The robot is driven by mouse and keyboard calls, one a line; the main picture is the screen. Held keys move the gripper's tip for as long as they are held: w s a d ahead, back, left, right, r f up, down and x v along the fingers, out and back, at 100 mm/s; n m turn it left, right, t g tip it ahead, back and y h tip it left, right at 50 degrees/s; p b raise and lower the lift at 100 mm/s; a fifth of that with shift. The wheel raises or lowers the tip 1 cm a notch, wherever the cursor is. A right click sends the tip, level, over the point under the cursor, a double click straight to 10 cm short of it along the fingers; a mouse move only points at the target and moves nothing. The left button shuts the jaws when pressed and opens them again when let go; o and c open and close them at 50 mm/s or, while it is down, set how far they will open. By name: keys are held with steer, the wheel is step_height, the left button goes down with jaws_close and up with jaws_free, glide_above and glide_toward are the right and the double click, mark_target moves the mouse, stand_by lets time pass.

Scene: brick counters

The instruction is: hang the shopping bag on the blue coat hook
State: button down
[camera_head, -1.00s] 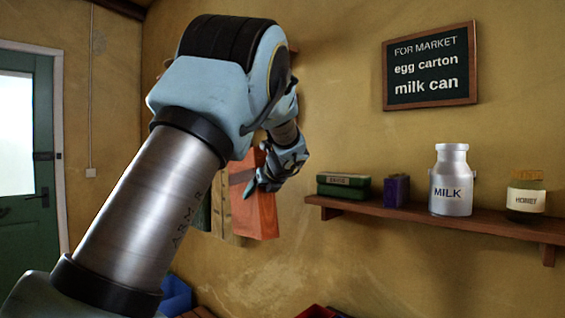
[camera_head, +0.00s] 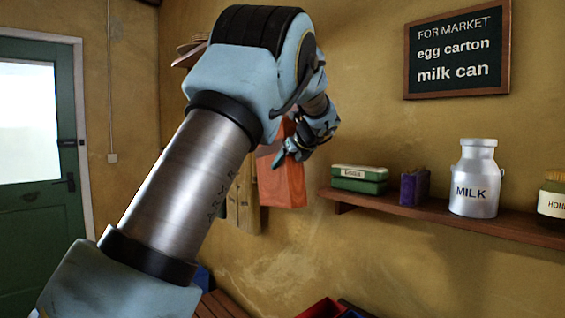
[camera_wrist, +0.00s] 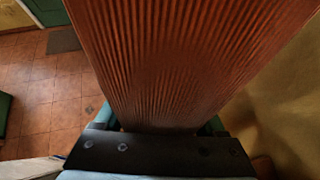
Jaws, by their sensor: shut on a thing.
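The shopping bag (camera_head: 283,187) is orange-red and hangs upright at my gripper (camera_head: 285,157), left of the shelf in the head view. My gripper is shut on the bag near its top. In the wrist view the bag's ribbed side (camera_wrist: 190,60) fills the top middle, close beyond the dark gripper body. The blue coat hook cannot be made out in either view. My arm covers part of the wall left of the bag. I cannot tell whether the bag touches anything on the wall.
A tan garment (camera_head: 243,207) hangs behind the bag, and a hat (camera_head: 190,48) shows above left. The wall shelf (camera_head: 420,212) right of the bag holds green boxes (camera_head: 358,180), a purple box (camera_head: 414,187), a milk can (camera_head: 474,180) and a honey jar (camera_head: 553,203). A red crate (camera_head: 322,309) stands below.

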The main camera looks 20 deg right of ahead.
steer(key=w+d+f+p, duration=0.1)
steer(key=w+d+p, duration=0.1)
steer(key=d+p, duration=0.2)
steer(key=shift+w+d, duration=0.4)
steer(key=shift+d, duration=0.5)
steer(key=shift+f+p, duration=0.15)
steer(key=shift+p, duration=0.15)
stand_by(0.4)
